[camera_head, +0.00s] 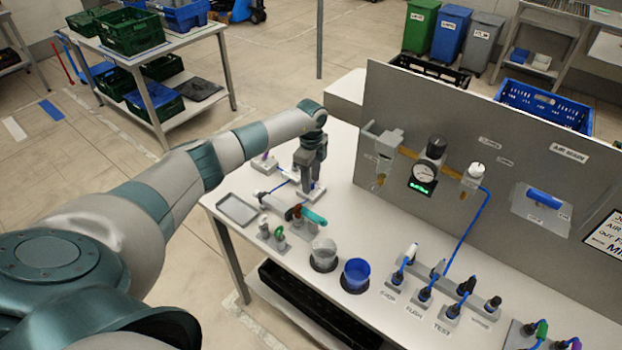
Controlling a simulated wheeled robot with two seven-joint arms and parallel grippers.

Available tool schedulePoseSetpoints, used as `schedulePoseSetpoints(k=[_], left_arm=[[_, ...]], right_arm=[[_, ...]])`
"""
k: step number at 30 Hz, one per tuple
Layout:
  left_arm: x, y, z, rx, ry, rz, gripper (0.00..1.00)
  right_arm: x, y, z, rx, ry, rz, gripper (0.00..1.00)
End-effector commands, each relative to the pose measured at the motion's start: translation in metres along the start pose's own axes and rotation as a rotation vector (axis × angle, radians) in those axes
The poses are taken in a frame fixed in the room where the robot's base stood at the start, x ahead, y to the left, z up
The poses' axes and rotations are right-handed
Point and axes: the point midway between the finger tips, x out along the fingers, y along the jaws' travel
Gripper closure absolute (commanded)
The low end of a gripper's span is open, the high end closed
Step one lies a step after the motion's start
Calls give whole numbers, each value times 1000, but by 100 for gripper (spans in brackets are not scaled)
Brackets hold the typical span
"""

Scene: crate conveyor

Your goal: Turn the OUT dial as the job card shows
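A grey panel (470,120) stands upright along the back of the white table. My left gripper (310,190) points down over the table's left end, well left of the gauge and knob. Its finger opening is unclear. My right gripper is out of view.
Several blue-cabled plugs sit in holders at the front. A blue hose (468,232) runs down from the panel. A blue handle (545,198) is on the panel's right.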

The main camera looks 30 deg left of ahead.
Motion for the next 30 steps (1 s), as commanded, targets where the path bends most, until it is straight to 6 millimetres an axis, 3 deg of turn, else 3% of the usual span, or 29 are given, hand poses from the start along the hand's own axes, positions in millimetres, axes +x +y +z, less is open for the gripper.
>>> schedulePoseSetpoints(k=[1,6,20,30], left_arm=[[0,0,0,0,0,0,62],[0,0,0,0,0,0,100],[1,0,0,53,1,0,100],[3,0,0,260,0,-1,100]], right_arm=[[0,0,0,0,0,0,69],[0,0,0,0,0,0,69],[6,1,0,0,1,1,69],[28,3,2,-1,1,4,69]])
